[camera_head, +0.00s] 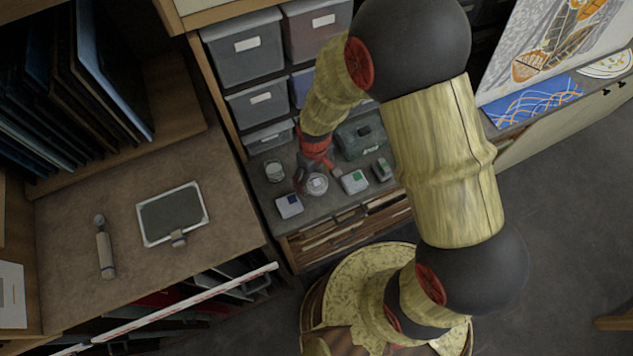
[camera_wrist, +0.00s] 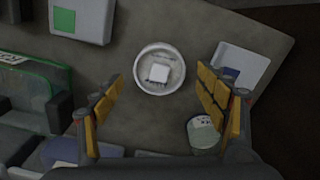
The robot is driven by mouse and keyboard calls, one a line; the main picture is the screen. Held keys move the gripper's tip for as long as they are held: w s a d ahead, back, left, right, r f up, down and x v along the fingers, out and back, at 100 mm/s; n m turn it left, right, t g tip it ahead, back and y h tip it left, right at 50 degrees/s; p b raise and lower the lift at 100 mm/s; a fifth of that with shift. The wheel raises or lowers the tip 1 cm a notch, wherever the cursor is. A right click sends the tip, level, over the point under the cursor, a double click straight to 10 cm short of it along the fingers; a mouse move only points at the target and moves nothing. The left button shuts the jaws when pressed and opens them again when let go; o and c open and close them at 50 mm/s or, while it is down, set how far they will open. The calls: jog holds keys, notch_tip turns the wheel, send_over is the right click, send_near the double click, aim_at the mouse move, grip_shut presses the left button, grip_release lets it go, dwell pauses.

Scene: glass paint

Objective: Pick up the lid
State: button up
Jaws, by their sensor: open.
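A round, pale, clear-rimmed piece with a white square on top, which looks like the lid (camera_wrist: 159,69), sits on the grey worktop in the wrist view. In the head view the same round piece (camera_head: 317,185) is just below my gripper (camera_head: 316,172). I cannot tell whether it lies alone or on top of a jar. My gripper (camera_wrist: 160,95) is open and empty. Its yellow-padded fingers stand apart to the left and right of the lid, nearer the camera, with no contact visible.
A small glass jar (camera_head: 274,171) stands left of my gripper. White boxes with a blue square (camera_head: 289,206) and a green square (camera_head: 354,182) flank the lid. A green clear case (camera_head: 361,139) is behind. Grey drawers (camera_head: 246,47) rise at the back. The worktop's front edge is close.

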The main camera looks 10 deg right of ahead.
jog(key=shift+f, duration=0.8)
jog(key=c, duration=1)
